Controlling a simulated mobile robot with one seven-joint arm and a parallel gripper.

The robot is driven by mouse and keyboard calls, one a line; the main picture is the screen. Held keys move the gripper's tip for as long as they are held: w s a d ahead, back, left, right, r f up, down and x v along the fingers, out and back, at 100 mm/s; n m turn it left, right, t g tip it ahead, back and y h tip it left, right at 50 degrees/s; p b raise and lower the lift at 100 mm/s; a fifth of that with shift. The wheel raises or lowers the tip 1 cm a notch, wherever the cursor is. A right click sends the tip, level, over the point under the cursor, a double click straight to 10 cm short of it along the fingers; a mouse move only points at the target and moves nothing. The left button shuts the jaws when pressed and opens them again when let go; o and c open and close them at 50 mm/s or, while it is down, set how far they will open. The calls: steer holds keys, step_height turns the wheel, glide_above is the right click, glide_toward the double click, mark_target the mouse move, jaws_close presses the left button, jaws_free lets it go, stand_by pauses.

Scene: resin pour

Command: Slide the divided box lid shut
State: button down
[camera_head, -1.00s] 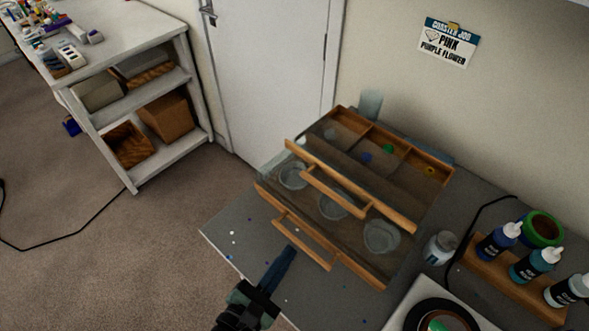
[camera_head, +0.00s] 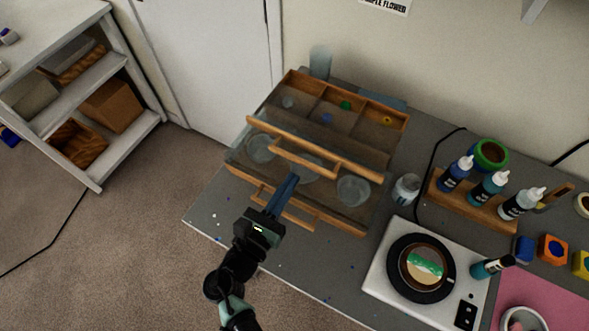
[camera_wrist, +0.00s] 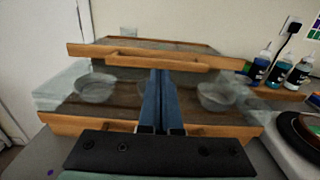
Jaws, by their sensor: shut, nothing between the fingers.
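The divided box (camera_head: 399,126) stands on the grey table, with wooden compartments open at its back holding small coloured items. Its lid, a wooden front bar with a handle (camera_head: 305,157), sticks out toward me; it also shows in the wrist view (camera_wrist: 150,60). Below it is a lower wooden front (camera_head: 345,229) with its own handle, with clear cups seen between the two levels. My gripper (camera_head: 290,180), blue-fingered, is shut and empty. In the wrist view its fingertips (camera_wrist: 160,74) reach close to the underside of the lid handle; I cannot tell whether they touch.
A jar (camera_head: 405,188) and a wooden rack with bottles (camera_head: 470,205) stand right of the box. A white device with a round black plate (camera_head: 378,275) sits nearer, at the right. Table is mostly clear at the front left.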

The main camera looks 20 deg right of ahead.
mark_target(302, 164)
steer(key=shift+x, duration=1.4)
steer(key=shift+b+x, duration=0.45)
steer(key=shift+x, duration=1.4)
